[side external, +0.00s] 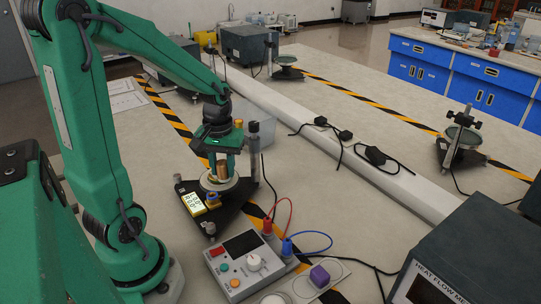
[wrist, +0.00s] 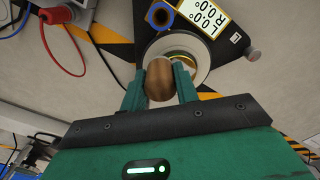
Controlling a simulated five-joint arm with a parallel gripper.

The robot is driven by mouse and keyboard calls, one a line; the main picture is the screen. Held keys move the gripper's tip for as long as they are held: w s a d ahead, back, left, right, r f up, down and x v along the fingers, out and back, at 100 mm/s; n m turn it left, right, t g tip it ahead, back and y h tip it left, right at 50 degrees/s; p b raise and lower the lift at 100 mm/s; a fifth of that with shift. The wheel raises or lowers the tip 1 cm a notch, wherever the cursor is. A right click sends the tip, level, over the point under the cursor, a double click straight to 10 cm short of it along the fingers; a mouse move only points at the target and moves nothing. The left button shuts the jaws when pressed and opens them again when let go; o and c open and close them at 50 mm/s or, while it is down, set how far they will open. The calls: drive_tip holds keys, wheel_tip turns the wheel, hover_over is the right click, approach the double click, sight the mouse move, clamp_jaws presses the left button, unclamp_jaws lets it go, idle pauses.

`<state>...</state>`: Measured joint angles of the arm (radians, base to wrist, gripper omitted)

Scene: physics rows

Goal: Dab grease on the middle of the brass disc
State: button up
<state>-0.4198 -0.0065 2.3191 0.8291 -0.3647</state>
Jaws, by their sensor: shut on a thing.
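My gripper (side external: 222,163) is low over the black three-armed stand (side external: 238,207) in the side view. Its green fingers (wrist: 159,88) are shut on a brown wooden, round-topped handle (wrist: 159,79), upright in the side view. The handle's lower end is hidden in the wrist view. Under it is a pale round plate (wrist: 203,67) on the stand. A brass-coloured disc (wrist: 181,59) shows in part on this plate, behind the handle and fingers. I cannot tell whether the held tool touches the disc, and no grease is visible.
A lit angle display (side external: 193,201) and a small blue ring (wrist: 160,15) sit on the stand near the plate. A control box (side external: 243,262) with red and blue leads stands in front.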

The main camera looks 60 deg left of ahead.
drive_tip(key=shift+a, duration=2.95)
drive_tip(key=shift+a+r, duration=0.15)
drive_tip(key=shift+a, duration=0.05)
wheel_tip(320, 180, up, 8)
drive_tip(key=shift+d, duration=0.15)
